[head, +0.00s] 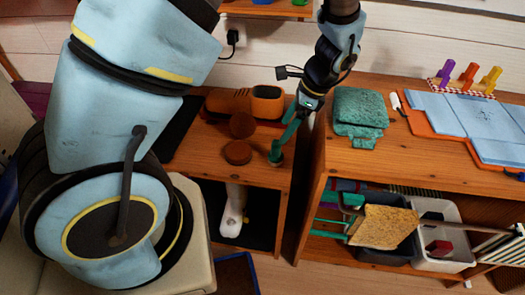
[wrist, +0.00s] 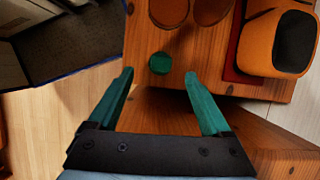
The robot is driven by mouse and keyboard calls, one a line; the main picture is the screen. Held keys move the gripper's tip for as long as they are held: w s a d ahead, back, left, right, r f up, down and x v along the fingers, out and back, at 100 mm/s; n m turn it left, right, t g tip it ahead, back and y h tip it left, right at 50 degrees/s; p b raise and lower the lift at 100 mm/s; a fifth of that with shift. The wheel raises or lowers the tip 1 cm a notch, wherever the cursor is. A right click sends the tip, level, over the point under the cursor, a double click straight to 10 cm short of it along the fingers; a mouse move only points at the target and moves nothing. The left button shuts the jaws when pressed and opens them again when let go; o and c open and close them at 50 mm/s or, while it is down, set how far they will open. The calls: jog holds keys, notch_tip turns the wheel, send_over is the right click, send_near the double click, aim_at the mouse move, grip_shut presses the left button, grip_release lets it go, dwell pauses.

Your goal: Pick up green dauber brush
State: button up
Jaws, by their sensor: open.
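The green dauber brush (wrist: 160,63) shows in the wrist view as a small round dark-green shape at the edge of the wooden cabinet top. In the head view, it (head: 275,156) stands near the front right of the left cabinet's top, partly hidden by my fingers. My gripper (wrist: 159,74) has its two teal fingers spread apart, with nothing between them. The brush appears just beyond the fingertips, about centred in the gap. In the head view my gripper (head: 284,140) reaches down to the brush from above; whether it touches cannot be told.
Brown round pieces (head: 238,152) and an orange object with a dark face (head: 267,101) stand close by on the same top. A gap separates it from the right cabinet, which bears folded green cloth (head: 359,112). Bins (head: 437,257) and a sponge-like slab (head: 383,227) sit below.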

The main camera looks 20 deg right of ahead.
aim_at(272, 150)
jog(key=shift+m, duration=0.3)
jog(key=x, duration=0.5)
jog(key=shift+s+p, duration=0.1)
jog(key=shift+p, duration=0.2)
jog(key=shift+d+p+x, duration=0.1)
jog(key=shift+p+x, duration=0.35)
jog(key=shift+x, duration=1.05)
jog(key=shift+d+p+x, duration=0.15)
jog(key=shift+p+x, duration=0.25)
jog(key=shift+x, duration=1.15)
grip_shut()
